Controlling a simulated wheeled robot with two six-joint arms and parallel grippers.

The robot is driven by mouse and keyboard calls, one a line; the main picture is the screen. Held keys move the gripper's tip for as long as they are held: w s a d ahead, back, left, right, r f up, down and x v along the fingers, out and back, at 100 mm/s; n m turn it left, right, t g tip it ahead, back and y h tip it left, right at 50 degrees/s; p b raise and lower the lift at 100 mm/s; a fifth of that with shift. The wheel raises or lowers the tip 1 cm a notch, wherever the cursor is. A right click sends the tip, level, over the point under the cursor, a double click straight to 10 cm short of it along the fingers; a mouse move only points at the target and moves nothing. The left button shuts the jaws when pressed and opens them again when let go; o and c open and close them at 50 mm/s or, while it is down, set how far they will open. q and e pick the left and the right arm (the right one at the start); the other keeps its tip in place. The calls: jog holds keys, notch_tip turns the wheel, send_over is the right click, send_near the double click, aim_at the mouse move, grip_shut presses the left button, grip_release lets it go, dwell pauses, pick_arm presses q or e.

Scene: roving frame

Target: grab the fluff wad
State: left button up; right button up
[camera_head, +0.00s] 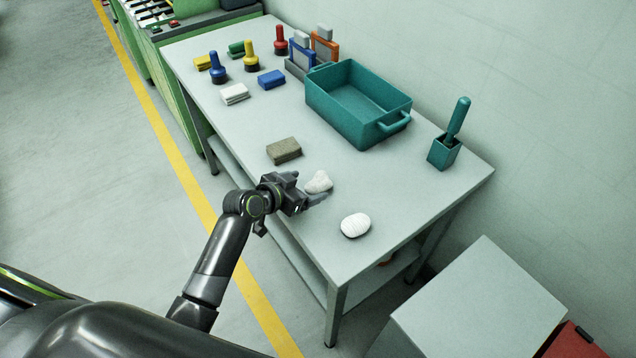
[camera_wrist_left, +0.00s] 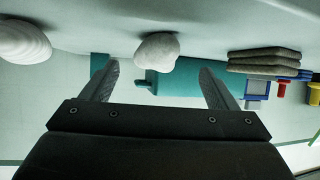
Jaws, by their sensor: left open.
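The fluff wad (camera_head: 319,182), a small white uneven lump, lies on the grey table (camera_head: 330,262) near its front edge. My left gripper (camera_head: 308,194) is open and empty at the wad's near side, low over the table edge. In the left wrist view the wad (camera_wrist_left: 157,50) shows ahead, between the lines of the two open fingers (camera_wrist_left: 160,82). I cannot tell whether the fingertips reach around it. My right gripper is not in view.
A white ridged oval (camera_head: 355,225) lies to the right of the wad, and a grey-brown layered block (camera_head: 284,150) behind it to the left. A teal bin (camera_head: 345,117) and a teal brush holder (camera_head: 443,153) stand farther back. Stamps and folded cloths crowd the far end.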

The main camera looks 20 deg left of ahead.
aim_at(312, 185)
pick_arm(q)
jog(key=shift+p+x, duration=0.35)
jog(key=shift+x, duration=1.65)
jog(key=shift+s+d+f, duration=0.1)
jog(key=c, duration=1.1)
jog(key=shift+o, duration=0.2)
